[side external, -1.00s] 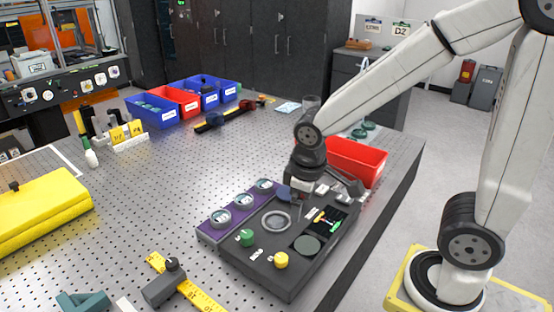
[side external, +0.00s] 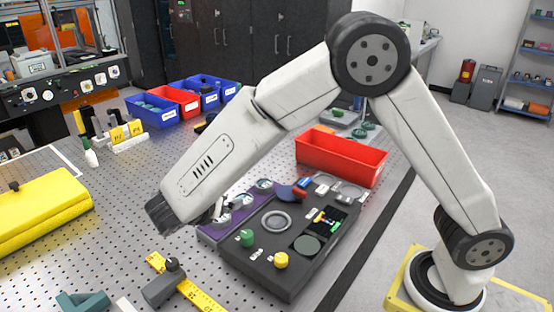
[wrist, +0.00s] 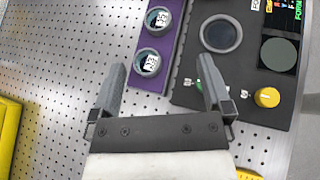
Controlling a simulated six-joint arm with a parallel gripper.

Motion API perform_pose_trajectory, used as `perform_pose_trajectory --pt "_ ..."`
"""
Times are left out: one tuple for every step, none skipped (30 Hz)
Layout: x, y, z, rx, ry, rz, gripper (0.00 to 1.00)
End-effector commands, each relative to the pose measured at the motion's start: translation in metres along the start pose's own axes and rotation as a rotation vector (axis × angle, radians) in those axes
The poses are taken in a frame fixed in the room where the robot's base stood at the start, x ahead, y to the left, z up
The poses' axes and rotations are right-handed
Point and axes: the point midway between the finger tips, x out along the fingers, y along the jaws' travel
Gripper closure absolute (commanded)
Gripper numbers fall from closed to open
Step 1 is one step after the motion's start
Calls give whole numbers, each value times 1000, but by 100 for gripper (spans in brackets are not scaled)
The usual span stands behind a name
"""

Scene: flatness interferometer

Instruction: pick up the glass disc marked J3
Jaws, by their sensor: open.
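A purple strip (wrist: 171,49) runs along the edge of a dark fixture block. In the wrist view it carries two round glass discs with white labels, an upper disc (wrist: 158,19) and a lower disc (wrist: 147,63). The labels are too small to read surely, so I cannot tell which is J3. The side view shows discs on the strip (side external: 264,186), one of them partly behind my arm. My gripper (wrist: 162,72) is open and empty. In the wrist view its fingers straddle the space just below the lower disc.
The dark block (side external: 262,267) holds a ring (side external: 276,221), a green knob (side external: 247,238) and a yellow knob (side external: 281,260). A red bin (side external: 340,160) stands behind it. A yellow ruler (side external: 200,298) lies in front.

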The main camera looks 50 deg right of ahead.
Motion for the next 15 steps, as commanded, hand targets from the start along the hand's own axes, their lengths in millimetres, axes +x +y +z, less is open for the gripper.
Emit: perform_pose_trajectory --pt "-7 9 -6 -47 -42 31 0" --pt "-11 13 -9 -72 -67 48 0" --pt "-16 19 -11 -103 -101 69 0" --pt "-20 23 -14 -126 -126 87 0" --pt "-25 28 -16 -147 -151 102 0" --pt "-20 27 -23 -157 -158 101 0" --pt "-15 26 -29 -154 -156 98 0" --pt "-11 25 -35 -153 -155 97 0" --pt "-6 24 -42 -152 -154 97 0" --pt "-2 24 -48 -151 -153 97 0" --pt "1 23 -54 -150 -152 98 0" --pt "5 22 -60 -149 -152 98 0" --pt "8 22 -65 -149 -152 98 0" --pt "11 21 -69 -147 -152 98 0" --pt "14 21 -75 -148 -151 98 0"
